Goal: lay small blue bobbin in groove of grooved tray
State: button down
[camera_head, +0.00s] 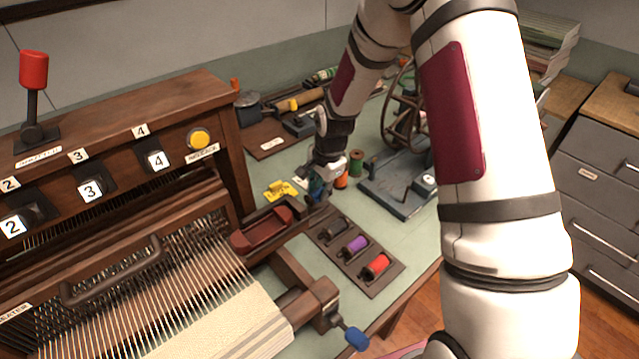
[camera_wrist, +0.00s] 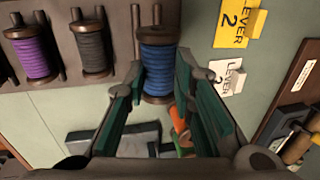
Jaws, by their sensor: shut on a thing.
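The small blue bobbin (camera_wrist: 157,58) is between the fingers of my gripper (camera_wrist: 160,78), which is shut on it. In the head view the bobbin (camera_head: 317,189) shows partly behind my gripper (camera_head: 323,182), by the far end of the grooved tray (camera_head: 347,275). In the wrist view the bobbin lines up with the row on the tray (camera_wrist: 75,103), at its right end. I cannot tell whether it touches the tray. A dark grey bobbin (camera_head: 333,228), a purple bobbin (camera_head: 355,245) and a red bobbin (camera_head: 375,266) lie in the tray.
A red-brown shuttle (camera_head: 265,230) and the loom (camera_head: 150,250) stand left of the tray. Green (camera_head: 356,161) and orange spools and a winder (camera_head: 400,190) stand behind and right. The table right of the tray is clear.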

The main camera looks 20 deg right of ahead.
jog(key=shift+f+b, duration=0.75)
jog(key=shift+f, duration=1.6)
jog(key=shift+f, duration=0.55)
jog(key=c, duration=1.3)
grip_release()
jog(key=r, duration=0.4)
jog(key=s+r, duration=0.1)
jog(key=r, duration=0.3)
jog(key=s+d+r, duration=0.1)
jog(key=r, duration=0.2)
jog(key=shift+s+r, duration=0.1)
jog(key=shift+r, duration=0.3)
